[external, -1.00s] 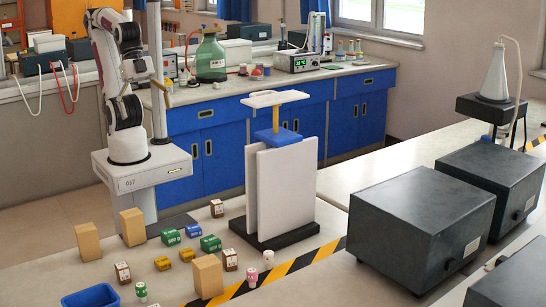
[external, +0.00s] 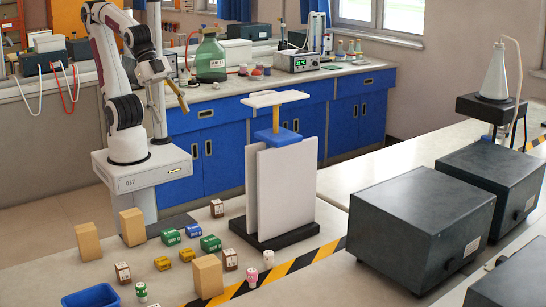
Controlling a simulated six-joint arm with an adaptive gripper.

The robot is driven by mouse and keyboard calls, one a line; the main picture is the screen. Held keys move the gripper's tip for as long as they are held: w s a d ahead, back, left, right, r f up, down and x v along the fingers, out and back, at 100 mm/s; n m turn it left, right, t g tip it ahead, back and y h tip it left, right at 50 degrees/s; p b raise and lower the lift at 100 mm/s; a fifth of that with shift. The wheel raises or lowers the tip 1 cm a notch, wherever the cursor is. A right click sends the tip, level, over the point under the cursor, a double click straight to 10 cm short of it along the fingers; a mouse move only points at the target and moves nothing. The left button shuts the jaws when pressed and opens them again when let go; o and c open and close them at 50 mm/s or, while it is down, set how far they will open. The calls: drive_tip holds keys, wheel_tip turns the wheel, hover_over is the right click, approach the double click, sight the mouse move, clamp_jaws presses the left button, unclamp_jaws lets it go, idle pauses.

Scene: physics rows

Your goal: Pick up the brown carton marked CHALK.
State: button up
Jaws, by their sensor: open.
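Small brown cartons with white labels stand on the near bench: one at the back beside the white panels (external: 217,208), one right of the front tan block (external: 230,260), one at the front left (external: 122,272). Their lettering is too small to read, so I cannot tell which is marked CHALK. My gripper (external: 182,102) is open and empty, raised high over the back left, well away from the cartons. Its fingers are small in this view.
Upright tan blocks (external: 88,241), (external: 132,228), (external: 207,277) stand among the cartons. White panels on a black base (external: 275,240) rise at right. A blue bin (external: 92,297) sits front left.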

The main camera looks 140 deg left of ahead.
drive_tip(key=w+a+f+n+t+y, duration=0.1)
drive_tip(key=w+a+t+y, duration=0.2)
drive_tip(key=w+a, duration=1.3)
drive_tip(key=a+f+t, duration=0.1)
drive_tip(key=a+f, duration=0.1)
drive_tip(key=a, duration=0.3)
drive_tip(key=w+a+f+t, duration=0.1)
drive_tip(key=a+f, duration=0.1)
drive_tip(key=a, duration=0.4)
drive_tip(key=a+f+t, duration=0.1)
drive_tip(key=a+f, duration=0.2)
drive_tip(key=a, duration=0.2)
drive_tip(key=s+a+f+t, duration=0.3)
drive_tip(key=s+a+f, duration=0.15)
drive_tip(key=f, duration=0.35)
drive_tip(key=s+d+f+m+h, duration=0.1)
drive_tip(key=d+f+h, duration=0.1)
drive_tip(key=d, duration=0.3)
drive_tip(key=s+d+f+t+h, duration=0.1)
drive_tip(key=d+f, duration=0.2)
drive_tip(key=d, duration=0.1)
drive_tip(key=s+d+f+m+t+h, duration=0.1)
drive_tip(key=d+f+h, duration=0.1)
drive_tip(key=d, duration=0.3)
drive_tip(key=shift+s+d+f+m+h, duration=0.15)
drive_tip(key=shift+s+d+m+h, duration=0.15)
drive_tip(key=shift+s, duration=0.1)
drive_tip(key=shift+d, duration=0.45)
